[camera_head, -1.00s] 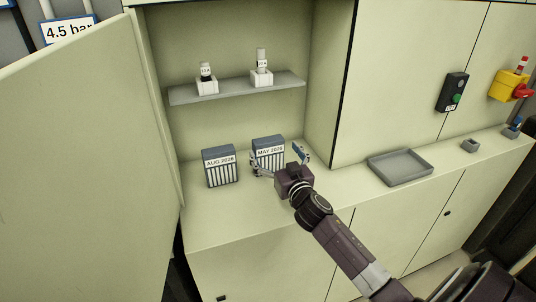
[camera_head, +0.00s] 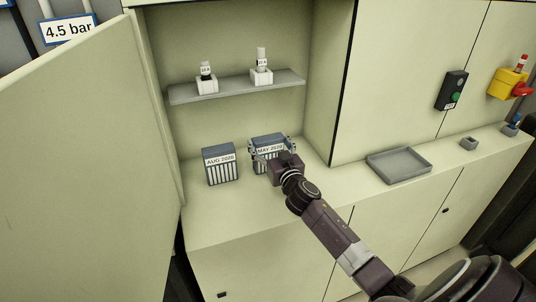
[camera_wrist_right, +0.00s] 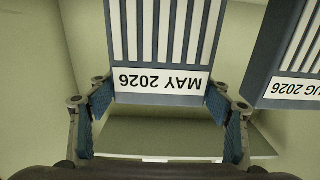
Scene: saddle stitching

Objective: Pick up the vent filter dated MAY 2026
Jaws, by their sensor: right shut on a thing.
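The vent filter labelled MAY 2026 (camera_head: 266,141) stands upright on the counter inside the open cabinet, a blue-grey block with a white label and white slats. It also fills the middle of the right wrist view (camera_wrist_right: 160,50), upside down there. My right gripper (camera_head: 272,152) is at its front, with a finger against each side (camera_wrist_right: 160,105), shut on it. The filter labelled AUG 2026 (camera_head: 220,165) stands just to its left, apart from it; it shows at the right in the right wrist view (camera_wrist_right: 290,60). My left gripper is not in view.
A grey shelf (camera_head: 237,88) with two small fittings in white holders is above the filters. The open cabinet door (camera_head: 80,160) stands at the left. An empty grey tray (camera_head: 398,165) lies on the counter to the right. The counter in front is clear.

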